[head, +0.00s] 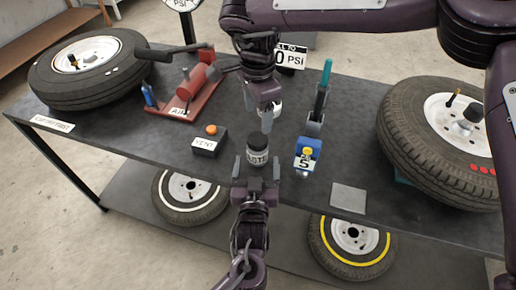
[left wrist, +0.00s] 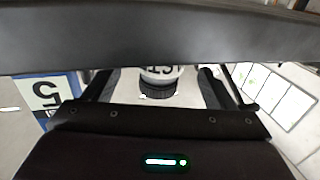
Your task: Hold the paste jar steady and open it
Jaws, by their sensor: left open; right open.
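The paste jar (head: 258,157) is small, with a white label and a dark lid (head: 259,139), and stands upright near the table's front edge. My left gripper (head: 256,166) is open, its fingers on either side of the jar. In the left wrist view, the jar (left wrist: 160,75) shows upside down between the two fingers (left wrist: 160,88), with a gap on each side. My right gripper (head: 265,112) is open, pointing down just above and behind the lid. Its fingertips are partly hard to make out against the dark table.
A VENT box with an orange button (head: 205,144) stands left of the jar. A blue-and-yellow gauge block (head: 307,158) stands close on the right. A red AIR pump (head: 190,92) and a tyre (head: 88,75) are at left, another tyre (head: 440,130) at right.

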